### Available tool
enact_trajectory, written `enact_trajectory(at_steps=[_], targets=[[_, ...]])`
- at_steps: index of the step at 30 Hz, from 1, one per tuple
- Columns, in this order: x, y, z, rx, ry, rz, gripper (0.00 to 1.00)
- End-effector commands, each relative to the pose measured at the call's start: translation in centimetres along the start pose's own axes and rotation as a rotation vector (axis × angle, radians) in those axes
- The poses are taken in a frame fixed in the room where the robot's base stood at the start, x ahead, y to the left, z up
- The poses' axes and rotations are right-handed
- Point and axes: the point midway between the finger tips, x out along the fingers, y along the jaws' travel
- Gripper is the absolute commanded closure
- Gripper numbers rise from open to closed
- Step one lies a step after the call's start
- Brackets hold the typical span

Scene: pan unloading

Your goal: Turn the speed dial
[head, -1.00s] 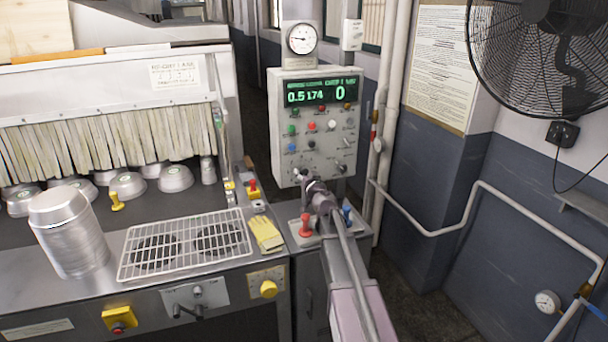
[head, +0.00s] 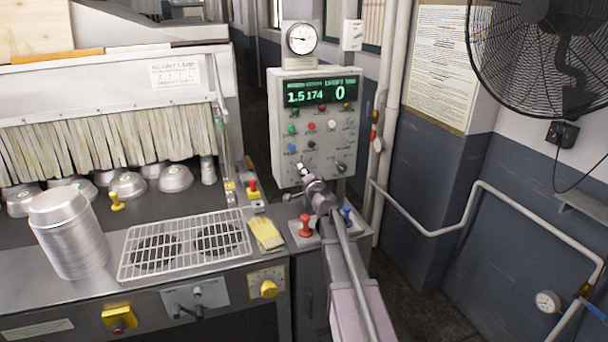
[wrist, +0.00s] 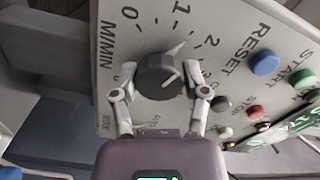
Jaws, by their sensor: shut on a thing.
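The speed dial (wrist: 158,77) is a dark round knob with a pale pointer, on a grey panel face marked 0, 1, 2 and M/MIN in the wrist view. Its pointer lies between 1 and 2. My gripper (wrist: 160,72) is shut on the dial, with one finger on each side of it. In the head view my gripper (head: 302,168) is at the lower left of the control box (head: 276,130) and largely hides the dial. The green display (head: 320,93) reads 1.5, 174 and 0.
Coloured buttons, including a blue one (wrist: 264,62) beside RESET, sit near the dial. Another dark knob (head: 341,167) is to its right. A pipe (head: 383,150) runs up at the right.

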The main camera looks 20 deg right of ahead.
Motion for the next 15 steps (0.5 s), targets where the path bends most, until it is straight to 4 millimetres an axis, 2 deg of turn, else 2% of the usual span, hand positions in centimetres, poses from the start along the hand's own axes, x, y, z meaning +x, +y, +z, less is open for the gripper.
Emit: enact_trajectory(at_steps=[15], targets=[[0.26,-0.05,-0.06,0.491,0.0,0.0,0.89]])
